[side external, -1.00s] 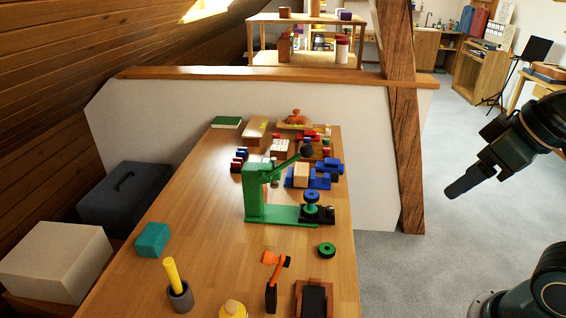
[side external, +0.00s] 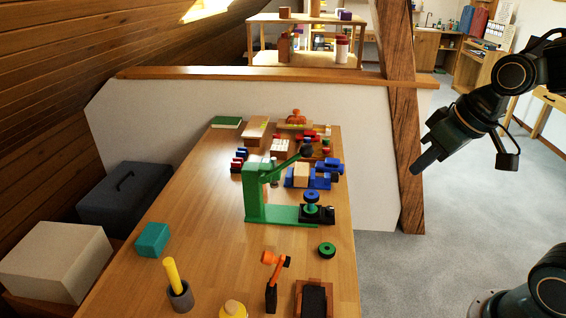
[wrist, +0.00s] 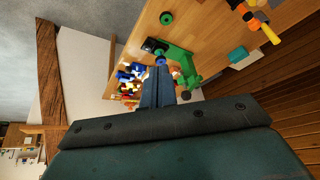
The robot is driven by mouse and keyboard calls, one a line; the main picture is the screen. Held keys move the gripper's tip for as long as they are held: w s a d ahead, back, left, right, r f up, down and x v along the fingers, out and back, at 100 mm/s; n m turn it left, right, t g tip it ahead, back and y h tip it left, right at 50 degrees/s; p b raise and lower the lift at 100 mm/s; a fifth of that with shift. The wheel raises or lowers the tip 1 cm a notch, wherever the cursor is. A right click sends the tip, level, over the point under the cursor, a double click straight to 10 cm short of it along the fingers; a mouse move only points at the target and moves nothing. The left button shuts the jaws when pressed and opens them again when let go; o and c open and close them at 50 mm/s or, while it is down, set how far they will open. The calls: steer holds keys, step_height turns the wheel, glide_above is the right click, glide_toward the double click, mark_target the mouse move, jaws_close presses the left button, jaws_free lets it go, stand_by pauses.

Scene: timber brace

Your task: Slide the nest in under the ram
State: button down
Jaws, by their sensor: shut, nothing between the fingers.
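A green press (side external: 256,192) stands on the wooden table, with its dark-knobbed lever raised to the right and its ram (side external: 274,183) hanging above the green base. The nest (side external: 318,214), a dark block with a blue knob (side external: 312,198) beside or on it, sits at the right end of the base, to the right of the ram. It also shows in the wrist view (wrist: 152,46), beside the green press (wrist: 182,66). My gripper (side external: 414,171) is shut and empty, in the air well to the right of the table. In the wrist view its fingers (wrist: 158,68) point toward the press.
A green ring (side external: 327,249) lies in front of the nest. Blue blocks (side external: 312,176) lie behind the press. An orange-topped tool (side external: 272,285) and a dark tray (side external: 313,300) are at the front. A timber post (side external: 401,120) stands beyond the table's right side.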

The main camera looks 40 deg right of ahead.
steer(key=w+d+f+m, duration=0.1)
steer(key=w+d+f, duration=0.4)
steer(key=f, duration=0.2)
steer(key=w+d+f+m+t+y, duration=0.1)
steer(key=w+d+f, duration=0.3)
steer(key=f, duration=0.4)
steer(key=w+d+f+m+y, duration=0.1)
steer(key=w+d+f+m, duration=0.1)
steer(key=w+d+f, duration=0.3)
step_height(320, 180, down, 2)
steer(key=shift+w+d+f+m+t, duration=0.25)
steer(key=shift+w+d+m+t, duration=0.05)
steer(key=shift+w, duration=0.2)
steer(key=shift+w+f, duration=0.1)
steer(key=shift+f, duration=0.05)
steer(key=x, duration=0.3)
steer(key=a+x, duration=0.1)
steer(key=x, duration=0.3)
steer(key=a+x, duration=0.1)
steer(key=x, duration=0.2)
steer(key=shift+w+a, duration=0.1)
steer(key=shift+w, duration=0.3)
steer(key=shift+w+a, duration=0.45)
steer(key=shift+a, duration=0.3)
steer(key=shift+w, duration=0.1)
